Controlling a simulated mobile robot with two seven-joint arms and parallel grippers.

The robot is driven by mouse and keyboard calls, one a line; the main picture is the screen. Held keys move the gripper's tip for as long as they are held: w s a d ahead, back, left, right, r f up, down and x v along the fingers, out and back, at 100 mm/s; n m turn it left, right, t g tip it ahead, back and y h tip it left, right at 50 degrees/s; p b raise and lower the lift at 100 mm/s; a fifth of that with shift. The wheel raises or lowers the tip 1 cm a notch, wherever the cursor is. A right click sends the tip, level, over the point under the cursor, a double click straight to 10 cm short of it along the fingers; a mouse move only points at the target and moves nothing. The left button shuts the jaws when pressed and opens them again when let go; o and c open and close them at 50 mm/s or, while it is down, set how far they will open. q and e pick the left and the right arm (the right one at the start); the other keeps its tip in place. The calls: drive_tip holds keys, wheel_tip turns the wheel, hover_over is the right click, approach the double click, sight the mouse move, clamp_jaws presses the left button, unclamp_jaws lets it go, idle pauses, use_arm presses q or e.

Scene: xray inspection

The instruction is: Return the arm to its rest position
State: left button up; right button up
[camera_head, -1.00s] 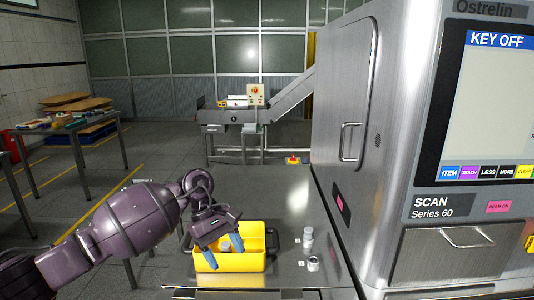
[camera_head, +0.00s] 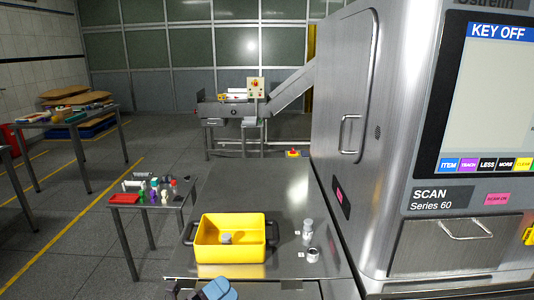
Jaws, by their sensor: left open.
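My left gripper (camera_head: 213,290) shows only partly at the bottom edge of the head view, with its blue fingertips just in front of the steel table's near edge. It is open, and the rest of the left arm is out of the picture. It is apart from the yellow bin (camera_head: 228,268), which stands on the steel table (camera_head: 285,200) with a small grey cylinder (camera_head: 226,238) inside. My right gripper does not show.
Two small metal containers (camera_head: 308,228) stand right of the bin. The large scanner (camera_head: 350,130) fills the right side, its screen (camera_head: 495,90) reading KEY OFF. A side table (camera_head: 150,195) with several small items stands at left. A conveyor (camera_head: 235,108) is behind.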

use_arm(q)
drive_tip(key=s+a+f+n+t+y, duration=0.25)
drive_tip(key=a+f+n+y, duration=0.3)
drive_tip(key=n, duration=0.35)
drive_tip(key=s+a+f+n+t+y, duration=0.1)
drive_tip(key=s+a+f+n+y, duration=0.2)
drive_tip(key=a+f+n+y, duration=0.5)
drive_tip(key=s+a+f+n+g+y, duration=0.2)
drive_tip(key=s+f+n, duration=0.1)
drive_tip(key=s+n, duration=0.3)
drive_tip(key=s+a+f+n+g+y, duration=0.1)
drive_tip(key=s+a+f+n+g, duration=0.2)
drive_tip(key=s+n, duration=0.3)
drive_tip(key=shift+s+f+y, duration=0.2)
drive_tip(key=shift+s+y, duration=0.15)
drive_tip(key=shift+s, duration=0.2)
drive_tip(key=shift+g, duration=0.25)
